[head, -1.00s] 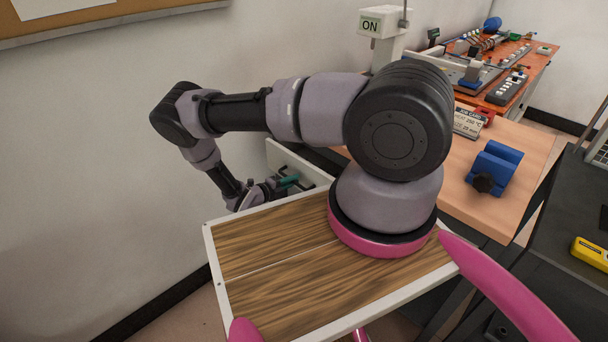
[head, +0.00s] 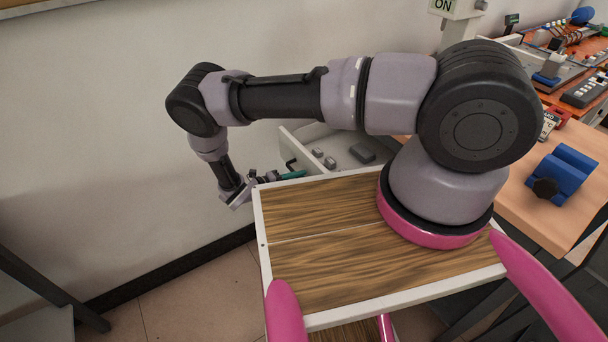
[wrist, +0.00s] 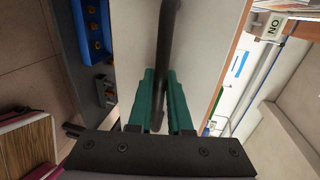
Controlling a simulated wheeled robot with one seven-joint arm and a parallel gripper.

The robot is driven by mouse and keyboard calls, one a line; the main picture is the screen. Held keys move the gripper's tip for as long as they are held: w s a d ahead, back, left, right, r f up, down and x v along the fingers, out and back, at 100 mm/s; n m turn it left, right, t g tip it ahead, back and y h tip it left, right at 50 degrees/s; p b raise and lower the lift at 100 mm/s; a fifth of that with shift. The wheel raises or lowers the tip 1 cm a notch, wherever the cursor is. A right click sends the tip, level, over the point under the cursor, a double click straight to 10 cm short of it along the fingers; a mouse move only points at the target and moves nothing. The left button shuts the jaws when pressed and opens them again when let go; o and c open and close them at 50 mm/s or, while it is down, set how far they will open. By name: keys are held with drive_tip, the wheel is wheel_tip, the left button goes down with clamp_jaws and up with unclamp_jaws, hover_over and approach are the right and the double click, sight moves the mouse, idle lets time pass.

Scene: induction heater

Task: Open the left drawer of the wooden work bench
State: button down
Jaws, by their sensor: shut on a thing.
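The left drawer (head: 335,148) of the wooden work bench (head: 570,222) is pulled out in the head view, with small grey blocks inside. Its pale front faces the left side of the picture. In the wrist view the fingers (wrist: 160,76) are shut on the black bar handle (wrist: 166,40), one on each side. The pale drawer front (wrist: 207,50) lies behind the handle. My arm hides part of the drawer's back end and the bench.
A blue clamp-like block (head: 562,172) stands on the bench top. The white wall (head: 90,110) runs close behind my arm. A dark frame (head: 40,290) stands at the lower left. Some floor (head: 195,290) is free between that frame and my base.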

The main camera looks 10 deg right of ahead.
drive_tip(key=shift+s, duration=0.1)
drive_tip(key=c, duration=0.8)
unclamp_jaws()
drive_tip(key=shift+c, duration=0.2)
drive_tip(key=shift+a, duration=0.1)
drive_tip(key=v, duration=1)
drive_tip(key=shift+a, duration=0.35)
